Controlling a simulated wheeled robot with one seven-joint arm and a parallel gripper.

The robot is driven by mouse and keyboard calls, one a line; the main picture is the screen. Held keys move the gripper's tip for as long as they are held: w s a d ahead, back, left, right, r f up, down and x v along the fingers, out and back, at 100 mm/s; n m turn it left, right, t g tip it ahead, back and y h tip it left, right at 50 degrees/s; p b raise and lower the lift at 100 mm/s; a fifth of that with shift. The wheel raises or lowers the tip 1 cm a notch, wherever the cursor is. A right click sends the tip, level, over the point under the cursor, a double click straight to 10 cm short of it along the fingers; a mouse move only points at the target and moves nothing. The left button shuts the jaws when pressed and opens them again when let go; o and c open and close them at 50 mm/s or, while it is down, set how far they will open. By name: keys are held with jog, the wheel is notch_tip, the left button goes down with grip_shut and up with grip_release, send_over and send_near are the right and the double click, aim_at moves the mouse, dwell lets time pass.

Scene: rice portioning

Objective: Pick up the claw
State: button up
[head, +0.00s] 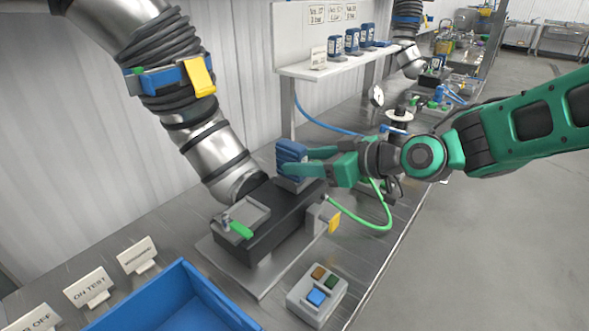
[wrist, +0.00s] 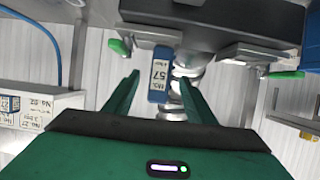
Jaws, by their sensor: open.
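A blue ribbed piece (head: 290,153), which looks like the claw, stands at the end of a black block (head: 262,228) on the bench. In the wrist view the blue piece (wrist: 158,88) carries a white label reading 57. My green gripper (head: 311,161) is open, its fingers reaching the blue piece from the right. In the wrist view my gripper (wrist: 160,82) has one finger on each side of it, with gaps showing on both sides. The lower end of the piece is partly hidden by my fingers in the head view.
A wide silver duct (head: 205,130) comes down to the block from above. A green hose (head: 370,222) loops below my gripper. A button box (head: 317,296) and a blue bin (head: 185,275) stand in front. Similar blue pieces (head: 352,40) stand on a shelf (head: 325,70) behind.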

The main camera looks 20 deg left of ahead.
aim_at(291, 159)
jog(key=x, duration=0.4)
jog(key=shift+w+a, duration=0.1)
jog(key=shift+a, duration=0.2)
jog(key=shift+c, duration=0.5)
jog(key=c, duration=1.1)
jog(key=shift+r, duration=0.15)
grip_shut()
